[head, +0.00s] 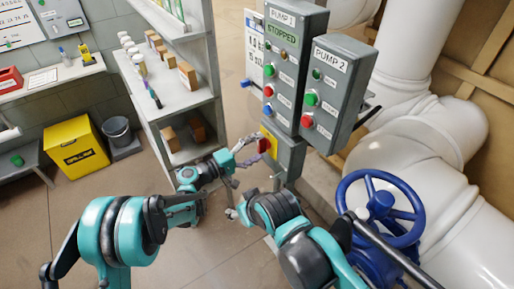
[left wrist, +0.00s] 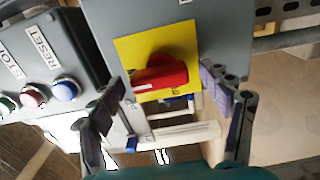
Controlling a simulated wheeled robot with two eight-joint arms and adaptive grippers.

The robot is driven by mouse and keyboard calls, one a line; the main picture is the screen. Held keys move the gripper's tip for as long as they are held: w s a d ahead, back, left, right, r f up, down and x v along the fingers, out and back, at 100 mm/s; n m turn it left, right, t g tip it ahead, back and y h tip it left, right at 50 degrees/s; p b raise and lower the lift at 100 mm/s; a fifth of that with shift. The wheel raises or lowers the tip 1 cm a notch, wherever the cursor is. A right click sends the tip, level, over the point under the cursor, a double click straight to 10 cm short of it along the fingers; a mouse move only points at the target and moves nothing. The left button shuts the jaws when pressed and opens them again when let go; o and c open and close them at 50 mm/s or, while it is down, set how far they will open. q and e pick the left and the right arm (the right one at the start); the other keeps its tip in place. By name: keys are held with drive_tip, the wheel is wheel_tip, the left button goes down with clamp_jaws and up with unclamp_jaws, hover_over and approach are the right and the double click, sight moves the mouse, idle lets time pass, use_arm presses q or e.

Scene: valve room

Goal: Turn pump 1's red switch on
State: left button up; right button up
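The red rotary switch (head: 264,145) sits on a yellow plate (head: 272,151) on the grey box below the pump 1 panel (head: 295,62). That panel's display reads STOPPED. In the left wrist view the red handle (left wrist: 160,77) lies nearly horizontal across the yellow plate (left wrist: 128,50); its small markings are unreadable. My left gripper (head: 247,153) is just in front of the switch. In the left wrist view its open fingers (left wrist: 165,105) stand on either side, with a gap around the handle. My right gripper (head: 236,211) is lower, apart from the switch; its fingers are unclear.
The pump 2 panel (head: 338,90) stands right of pump 1's, with coloured buttons. A blue valve wheel (head: 381,205) and white pipes (head: 440,190) are at right. A shelf (head: 180,98) with small items is close left of my left gripper. A yellow bin (head: 75,148) stands farther left.

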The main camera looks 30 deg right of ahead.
use_arm(q)
drive_tip(key=a, duration=1.2)
drive_tip(key=shift+s, duration=0.45)
drive_tip(key=s+a+t+y, duration=0.2)
drive_tip(key=s+a+y, duration=0.4)
drive_tip(key=a, duration=0.6)
drive_tip(key=s+a+t+y, duration=0.2)
drive_tip(key=s+a+y, duration=0.3)
drive_tip(key=a, duration=0.8)
drive_tip(key=s+a+r+t+y, duration=0.1)
drive_tip(key=s+a+y, duration=0.5)
drive_tip(key=a, duration=0.7)
drive_tip(key=shift+s+m+t+y, duration=0.3)
drive_tip(key=shift+s+t+y, duration=0.05)
drive_tip(key=shift+t+y, duration=0.15)
